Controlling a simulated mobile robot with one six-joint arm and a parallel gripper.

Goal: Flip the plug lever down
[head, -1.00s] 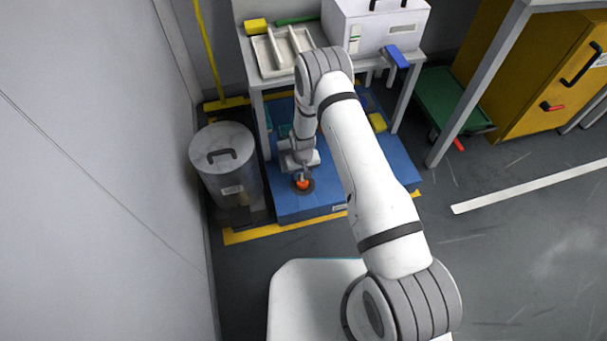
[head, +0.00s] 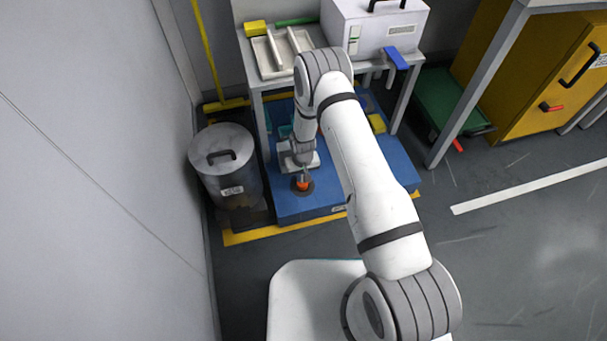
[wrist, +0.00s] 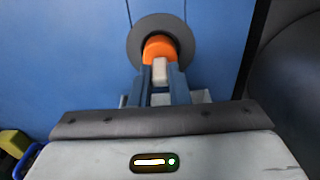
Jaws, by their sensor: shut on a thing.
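The plug lever shows as an orange piece (wrist: 160,47) with a pale block (wrist: 160,70) at its near end, in front of a dark round disc (wrist: 133,42) on a blue surface. In the head view, the orange piece (head: 302,183) also shows over the dark disc, low on the blue unit's left part. My gripper (wrist: 161,82) has its two fingers on either side of the pale end and is shut on the lever. The lever's exact angle is hard to tell. The fingertips are too small to make out in the head view.
A grey lidded drum (head: 225,165) stands close to the left of my gripper. A table (head: 258,86) with a white tray and a white box (head: 372,30) stands over the blue unit (head: 380,178). Yellow floor tape edges the unit. Open floor lies at the right.

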